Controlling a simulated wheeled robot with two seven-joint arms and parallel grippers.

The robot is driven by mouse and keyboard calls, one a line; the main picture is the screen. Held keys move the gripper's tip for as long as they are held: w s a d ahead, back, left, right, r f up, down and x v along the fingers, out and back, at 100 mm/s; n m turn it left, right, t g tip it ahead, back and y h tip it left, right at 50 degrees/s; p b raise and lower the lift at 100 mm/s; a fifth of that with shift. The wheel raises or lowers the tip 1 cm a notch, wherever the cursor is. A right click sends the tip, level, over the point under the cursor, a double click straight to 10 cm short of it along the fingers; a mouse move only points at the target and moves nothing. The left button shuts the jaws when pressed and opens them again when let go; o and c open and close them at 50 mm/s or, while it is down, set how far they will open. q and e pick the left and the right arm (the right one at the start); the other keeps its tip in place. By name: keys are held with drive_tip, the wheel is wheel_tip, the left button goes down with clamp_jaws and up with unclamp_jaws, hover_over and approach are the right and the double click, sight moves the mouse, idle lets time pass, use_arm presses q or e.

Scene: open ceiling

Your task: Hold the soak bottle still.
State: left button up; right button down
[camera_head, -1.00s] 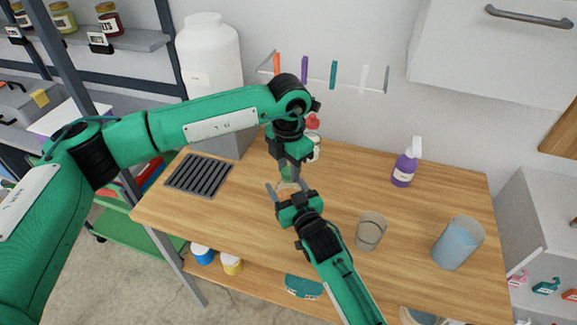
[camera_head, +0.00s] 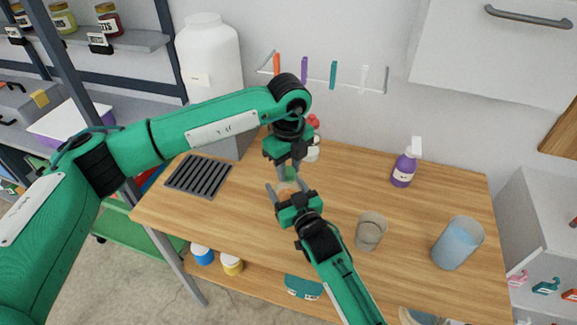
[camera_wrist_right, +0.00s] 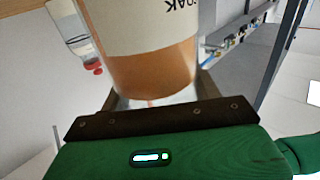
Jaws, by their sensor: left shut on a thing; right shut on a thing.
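The soak bottle (camera_head: 287,188) stands on the wooden table, mostly hidden between my two grippers. In the right wrist view the bottle (camera_wrist_right: 152,72) is large, amber-orange with a white label (camera_wrist_right: 150,25) reading "OAK" upside down. My right gripper (camera_head: 283,189) comes from the front and is shut around the bottle's body. My left gripper (camera_head: 290,172) points down from above and is shut on the green cap (camera_head: 291,174) at the bottle's top. The exact contact at the cap is small and partly hidden.
An empty glass (camera_head: 370,232), a jug of blue liquid (camera_head: 457,243) and a purple spray bottle (camera_head: 405,168) stand to the right. A red-topped bottle (camera_head: 313,150) is close behind. A dark grate (camera_head: 198,175) lies left.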

sight(289, 170)
use_arm(q)
drive_tip(key=shift+n, duration=0.8)
drive_tip(key=shift+r, duration=0.15)
drive_tip(key=shift+r, duration=0.95)
drive_tip(key=shift+r, duration=2.05)
use_arm(e)
drive_tip(key=shift+c, duration=1.2)
unclamp_jaws()
use_arm(q)
drive_tip(key=shift+f, duration=0.1)
use_arm(e)
drive_tip(key=shift+s, duration=0.1)
